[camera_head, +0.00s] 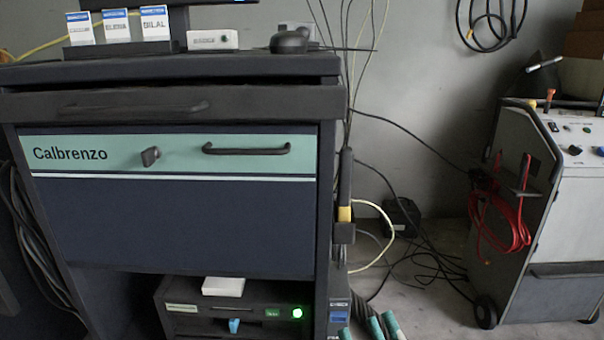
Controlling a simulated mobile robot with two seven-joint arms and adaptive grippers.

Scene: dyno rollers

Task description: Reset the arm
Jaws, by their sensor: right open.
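My right gripper (368,330) seems to show only as teal-tipped dark parts at the bottom edge, right of the dark cabinet's foot. Most of it is cut off by the frame. The tips stand apart, with nothing seen between them. No arm link can be made out clearly. My left gripper is not in view.
A dark cabinet (190,225) marked Calbrenzo fills the left, with small boxes (116,26) on top and a lit unit (240,310) below. A grey wheeled machine (560,225) with red cables (500,220) stands right. Loose cables cross the floor between.

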